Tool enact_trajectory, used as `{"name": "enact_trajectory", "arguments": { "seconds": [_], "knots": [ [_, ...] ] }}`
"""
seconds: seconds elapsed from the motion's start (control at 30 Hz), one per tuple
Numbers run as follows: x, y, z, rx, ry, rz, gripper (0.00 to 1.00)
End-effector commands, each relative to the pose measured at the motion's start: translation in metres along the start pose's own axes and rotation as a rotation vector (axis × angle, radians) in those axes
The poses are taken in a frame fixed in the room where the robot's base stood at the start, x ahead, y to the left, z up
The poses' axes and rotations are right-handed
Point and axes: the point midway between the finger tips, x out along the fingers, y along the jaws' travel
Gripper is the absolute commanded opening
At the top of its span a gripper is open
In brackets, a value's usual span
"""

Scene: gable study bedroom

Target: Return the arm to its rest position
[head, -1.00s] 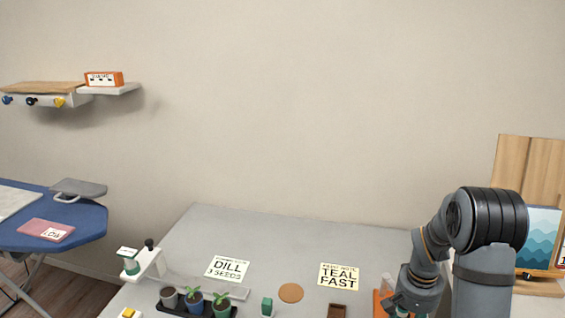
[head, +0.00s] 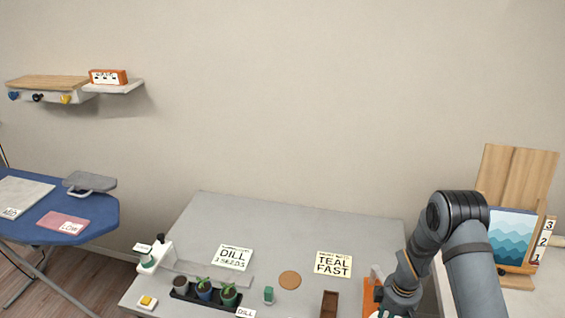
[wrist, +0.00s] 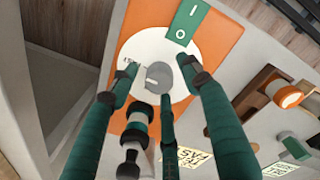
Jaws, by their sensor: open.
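My arm stands at the lower right of the head view, bent down at the table's right end; its gripper is mostly cut off by the bottom edge. In the wrist view my gripper (wrist: 160,68) has its green fingers spread. Between and beyond them is a white disc (wrist: 185,88) with a grey round part (wrist: 158,77), on an orange base (wrist: 218,45). A green plate marked I and O (wrist: 187,22) is at the disc's upper edge. The orange base also shows beside my arm in the head view (head: 371,292). I see nothing gripped.
The grey table (head: 300,230) holds a DILL card (head: 233,257), a TEAL FAST card (head: 333,264), a round cork-coloured disc (head: 289,280), a brown tray (head: 329,303) and a black tray of potted plants (head: 203,292). A picture (head: 513,237) and wooden board stand right. An ironing board (head: 95,212) is left.

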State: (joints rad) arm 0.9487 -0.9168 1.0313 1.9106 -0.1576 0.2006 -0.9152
Motion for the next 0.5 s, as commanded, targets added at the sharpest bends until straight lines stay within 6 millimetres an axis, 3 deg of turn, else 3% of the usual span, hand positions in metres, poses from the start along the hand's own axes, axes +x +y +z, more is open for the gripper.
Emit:
{"name": "enact_trajectory", "arguments": {
  "seconds": [0.2, 0.5],
  "knots": [
    [-0.0022, -0.0002, 0.0002, -0.162, 0.006, 0.000, 0.48],
    [0.0006, 0.0006, -0.0003, -0.213, 0.008, 0.000, 0.48]
  ]
}}
